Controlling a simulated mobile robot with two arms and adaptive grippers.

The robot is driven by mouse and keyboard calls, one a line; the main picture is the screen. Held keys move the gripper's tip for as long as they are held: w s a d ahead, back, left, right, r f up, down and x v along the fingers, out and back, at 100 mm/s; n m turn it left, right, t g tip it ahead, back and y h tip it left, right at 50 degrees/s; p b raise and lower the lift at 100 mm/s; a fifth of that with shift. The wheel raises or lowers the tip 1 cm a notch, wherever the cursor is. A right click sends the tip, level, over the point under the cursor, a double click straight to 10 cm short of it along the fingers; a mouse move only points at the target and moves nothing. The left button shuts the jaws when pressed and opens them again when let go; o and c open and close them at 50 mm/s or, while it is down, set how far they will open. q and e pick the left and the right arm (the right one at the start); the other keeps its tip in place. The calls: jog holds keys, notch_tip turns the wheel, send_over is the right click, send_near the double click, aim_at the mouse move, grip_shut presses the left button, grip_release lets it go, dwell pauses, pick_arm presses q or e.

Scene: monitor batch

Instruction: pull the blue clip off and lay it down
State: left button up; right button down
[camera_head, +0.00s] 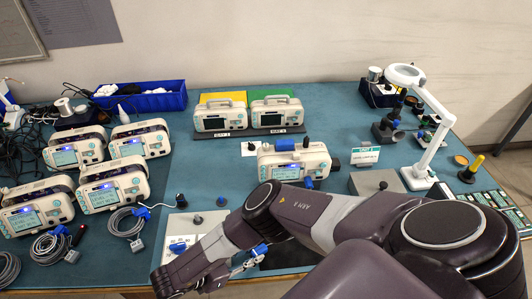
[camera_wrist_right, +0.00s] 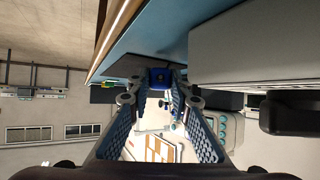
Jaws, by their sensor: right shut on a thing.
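My right gripper (camera_head: 252,257) is low at the front of the table, left of a dark mat (camera_head: 300,257). It is shut on a small blue clip (camera_head: 262,249); in the right wrist view the blue clip (camera_wrist_right: 160,79) sits between the fingertips. A white monitor (camera_head: 318,163) stands behind my forearm, apart from the gripper. It carries a blue part on top (camera_head: 285,145) and another at its lower front (camera_head: 308,183). Whether the held clip touches the surface below cannot be told. My left gripper is not in view.
Several monitors (camera_head: 67,154) with coiled cables (camera_head: 125,222) fill the left side. Two more monitors (camera_head: 224,118) stand at the back. A grey block (camera_head: 375,180), a magnifier lamp (camera_head: 430,130) and small parts are at the right. A light panel (camera_head: 180,225) lies beside my gripper.

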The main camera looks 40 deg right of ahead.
jog(key=shift+f+b, duration=0.4)
jog(key=shift+f, duration=0.05)
jog(key=c, duration=1.7)
grip_release()
jog(key=v, duration=1.2)
